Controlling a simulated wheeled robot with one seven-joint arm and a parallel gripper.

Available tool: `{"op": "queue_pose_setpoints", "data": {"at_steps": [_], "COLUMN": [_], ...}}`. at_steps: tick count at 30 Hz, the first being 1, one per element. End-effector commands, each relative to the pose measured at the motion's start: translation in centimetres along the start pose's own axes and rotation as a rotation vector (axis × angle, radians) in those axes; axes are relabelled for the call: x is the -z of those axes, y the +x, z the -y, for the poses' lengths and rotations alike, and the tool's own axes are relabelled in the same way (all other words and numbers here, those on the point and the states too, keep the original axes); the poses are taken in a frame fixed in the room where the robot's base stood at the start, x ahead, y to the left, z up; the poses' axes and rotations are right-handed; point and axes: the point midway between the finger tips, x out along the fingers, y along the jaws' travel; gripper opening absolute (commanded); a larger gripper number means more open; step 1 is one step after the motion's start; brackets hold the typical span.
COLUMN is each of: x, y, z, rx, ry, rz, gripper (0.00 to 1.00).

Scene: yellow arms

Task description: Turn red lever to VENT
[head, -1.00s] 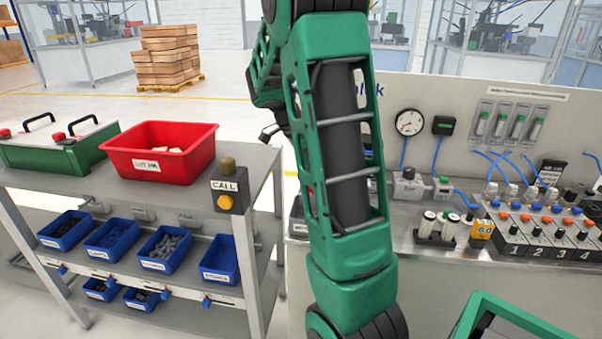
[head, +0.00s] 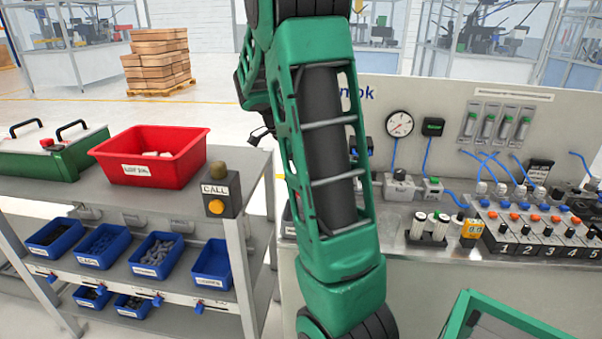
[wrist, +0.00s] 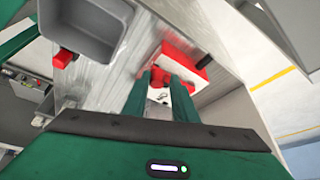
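In the wrist view my gripper (wrist: 162,84) reaches forward with its two green fingers apart. A red part (wrist: 159,74), which looks like the red lever, shows between and just beyond the fingertips. It is in front of a red-and-white unit (wrist: 188,66) with a dark part on top. I cannot tell whether the fingers touch the red part. The VENT marking is not readable, and the lever's setting is unclear. In the head view neither my gripper nor the lever can be seen; my green arm fills the middle.
In the wrist view a grey bin (wrist: 88,25) and a small red block (wrist: 62,58) are close by at left. In the head view a red bin (head: 150,157) and CALL box (head: 222,190) stand on the left cart; a gauge (head: 399,123) and numbered valves (head: 535,238) are at right.

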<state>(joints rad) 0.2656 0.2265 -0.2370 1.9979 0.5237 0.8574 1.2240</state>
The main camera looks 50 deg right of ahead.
Motion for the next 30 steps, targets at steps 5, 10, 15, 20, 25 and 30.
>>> {"op": "queue_pose_setpoints", "data": {"at_steps": [5,10,15,20,25,30], "x": [0.0,0.0,-0.1,-0.2,-0.2,-0.2], "y": [-0.1,-1.6,-4.7,-7.7,-9.8,-10.7], "z": [-0.1,0.1,0.2,0.3,0.3,0.2], "rx": [-0.002,0.001,0.002,0.002,0.001,-0.001], "ry": [0.000,0.001,0.000,-0.001,-0.002,-0.001], "rz": [0.000,-0.001,0.000,0.000,-0.001,0.000], "gripper": [0.25,0.25,0.25,0.25,0.25,0.25]}}
